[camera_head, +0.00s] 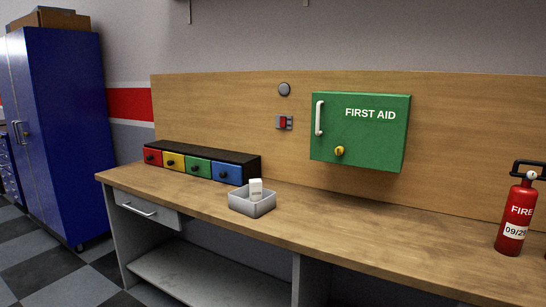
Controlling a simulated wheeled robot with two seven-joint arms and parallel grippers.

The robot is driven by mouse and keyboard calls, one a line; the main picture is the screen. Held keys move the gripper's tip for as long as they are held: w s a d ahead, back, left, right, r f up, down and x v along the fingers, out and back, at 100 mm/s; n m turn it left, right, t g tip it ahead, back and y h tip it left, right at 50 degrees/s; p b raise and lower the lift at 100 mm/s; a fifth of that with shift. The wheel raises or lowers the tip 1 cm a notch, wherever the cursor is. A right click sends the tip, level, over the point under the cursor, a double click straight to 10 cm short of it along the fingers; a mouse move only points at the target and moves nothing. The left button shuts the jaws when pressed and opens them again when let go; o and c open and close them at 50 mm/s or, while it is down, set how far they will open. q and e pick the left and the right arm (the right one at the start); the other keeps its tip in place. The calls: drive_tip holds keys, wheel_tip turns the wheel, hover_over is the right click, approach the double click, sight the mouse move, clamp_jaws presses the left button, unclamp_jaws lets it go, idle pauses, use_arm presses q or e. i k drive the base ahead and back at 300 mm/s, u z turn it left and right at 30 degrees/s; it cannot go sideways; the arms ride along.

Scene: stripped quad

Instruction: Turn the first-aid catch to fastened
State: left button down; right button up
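A green first-aid cabinet (375,133) hangs on the wooden back panel above the workbench, with its door closed. A white vertical handle (320,118) is on the left of its front. A yellow catch (340,151) sits low on the front, below the lettering. The catch is too small here to tell its exact turn. Neither of my grippers shows in the head view.
The workbench (330,222) holds a grey tray (252,206) with a white item, a row of coloured drawers (196,169), and a fire extinguisher (517,213) at right. A red switch (284,123) is left of the cabinet. The bench below the cabinet is clear.

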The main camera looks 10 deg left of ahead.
sight(339, 151)
drive_tip(key=u, duration=0.8)
drive_tip(key=i, duration=0.55)
drive_tip(key=u, duration=0.75)
drive_tip(key=i, duration=0.95)
drive_tip(key=z, duration=0.25)
